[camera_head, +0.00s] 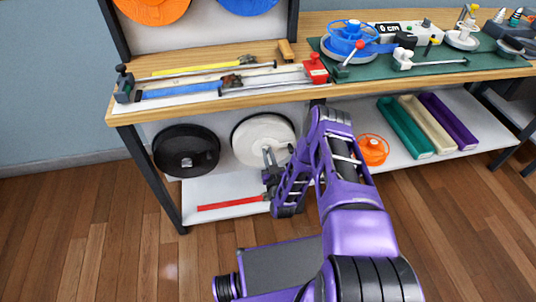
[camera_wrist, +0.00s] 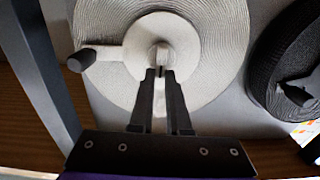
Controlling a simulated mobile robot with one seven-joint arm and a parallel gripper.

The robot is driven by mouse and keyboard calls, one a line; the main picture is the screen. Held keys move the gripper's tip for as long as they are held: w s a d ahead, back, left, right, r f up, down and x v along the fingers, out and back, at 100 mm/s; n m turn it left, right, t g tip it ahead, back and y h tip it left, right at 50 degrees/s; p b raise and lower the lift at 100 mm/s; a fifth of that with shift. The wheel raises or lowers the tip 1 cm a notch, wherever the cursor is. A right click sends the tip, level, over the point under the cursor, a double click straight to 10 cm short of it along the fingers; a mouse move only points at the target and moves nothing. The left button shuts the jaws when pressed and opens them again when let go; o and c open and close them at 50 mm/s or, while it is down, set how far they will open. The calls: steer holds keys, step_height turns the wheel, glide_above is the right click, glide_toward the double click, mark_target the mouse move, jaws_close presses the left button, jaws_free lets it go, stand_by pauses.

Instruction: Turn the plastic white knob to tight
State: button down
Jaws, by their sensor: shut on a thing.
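The white knob (camera_wrist: 158,52) is the small pale piece at the hub of a large white strap roll (camera_wrist: 215,35). The roll hangs under the bench and shows in the head view (camera_head: 248,130). My gripper (camera_wrist: 159,74) is closed on the knob, its two dark fingertips meeting at the hub. The fingers hide part of the knob, and its marking cannot be read. A white crank arm with a dark grip (camera_wrist: 92,60) points left from the hub in the wrist view. In the head view my gripper (camera_head: 268,158) is in front of the roll's lower part.
A black roll (camera_head: 186,150) hangs left of the white one. A red strip (camera_head: 230,203) lies on the low shelf (camera_head: 200,188) below. An orange reel (camera_head: 373,149) and coloured trays (camera_head: 404,128) are to the right. The bench top (camera_head: 125,110) is above; a dark leg (camera_wrist: 45,80) stands near.

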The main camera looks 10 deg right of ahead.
steer(key=m, duration=0.2)
steer(key=d+m, duration=0.1)
steer(key=m, duration=0.2)
steer(key=shift+f, duration=0.1)
steer(key=m, duration=0.4)
steer(key=shift+d+f, duration=0.15)
steer(key=shift+d, duration=0.05)
steer(key=m, duration=0.4)
steer(key=f+m, duration=0.1)
steer(key=m, duration=0.3)
steer(key=shift+d+f+m, duration=0.1)
steer(key=shift+d+m, duration=0.1)
steer(key=shift+m, duration=0.1)
steer(key=c, duration=0.9)
jaws_free()
